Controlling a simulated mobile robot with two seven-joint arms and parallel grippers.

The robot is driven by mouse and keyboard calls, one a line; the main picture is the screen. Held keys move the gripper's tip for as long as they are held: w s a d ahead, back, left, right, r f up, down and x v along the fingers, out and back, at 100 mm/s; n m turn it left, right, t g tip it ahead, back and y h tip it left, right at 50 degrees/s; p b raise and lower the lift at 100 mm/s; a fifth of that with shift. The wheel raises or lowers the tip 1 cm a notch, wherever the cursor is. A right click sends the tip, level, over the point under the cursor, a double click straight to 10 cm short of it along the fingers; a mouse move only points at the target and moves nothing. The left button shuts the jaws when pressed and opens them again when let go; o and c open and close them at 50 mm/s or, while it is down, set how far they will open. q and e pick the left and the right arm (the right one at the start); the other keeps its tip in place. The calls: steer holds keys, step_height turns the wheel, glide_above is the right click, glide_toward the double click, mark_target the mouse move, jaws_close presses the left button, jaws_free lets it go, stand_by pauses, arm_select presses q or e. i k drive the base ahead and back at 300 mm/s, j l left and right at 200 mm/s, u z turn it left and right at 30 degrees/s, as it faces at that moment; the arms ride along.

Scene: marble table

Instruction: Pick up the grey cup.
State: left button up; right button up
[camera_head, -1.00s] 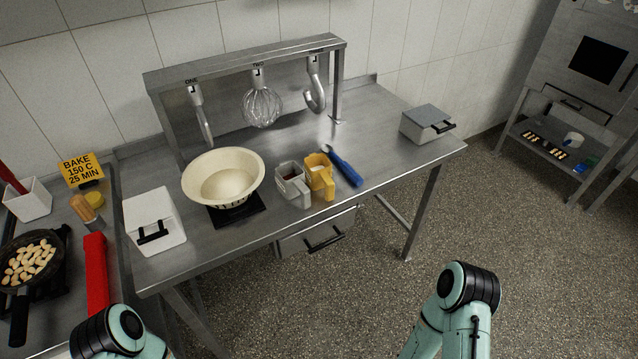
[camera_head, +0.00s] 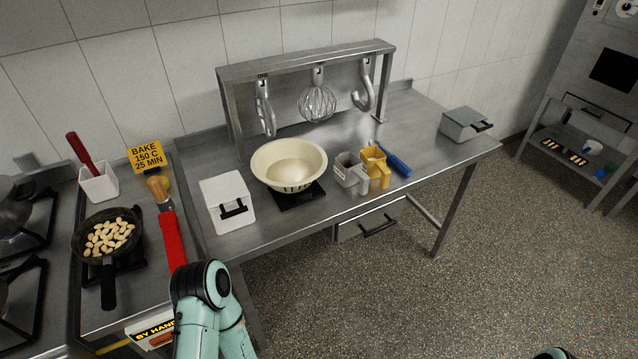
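The grey cup (camera_head: 347,172) stands upright on the steel table (camera_head: 270,226), near its front edge. Its handle faces the front, and it seems to hold something dark. A yellow cup (camera_head: 374,167) stands close on its right. The cream bowl (camera_head: 289,166) is on its left. My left arm shows at the bottom, left of the cup and well short of it, but its gripper is out of view. Only a small piece of my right arm shows at the bottom right edge, and its gripper is out of view too.
A blue-handled tool (camera_head: 394,160) lies right of the cups. A utensil rack (camera_head: 310,63) stands behind. The table's right part is mostly clear.

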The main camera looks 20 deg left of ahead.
mark_target(348, 167)
steer(key=k+j, duration=0.55)
steer(key=z, duration=0.9)
steer(key=i+z, duration=0.4)
steer(key=i, duration=2.5)
steer(key=i+u, duration=0.1)
steer(key=i, duration=0.4)
steer(key=i+l+u, duration=0.15)
steer(key=i, duration=0.3)
steer(key=i+l+u, duration=0.1)
steer(key=i, duration=0.4)
steer(key=u, duration=3.95)
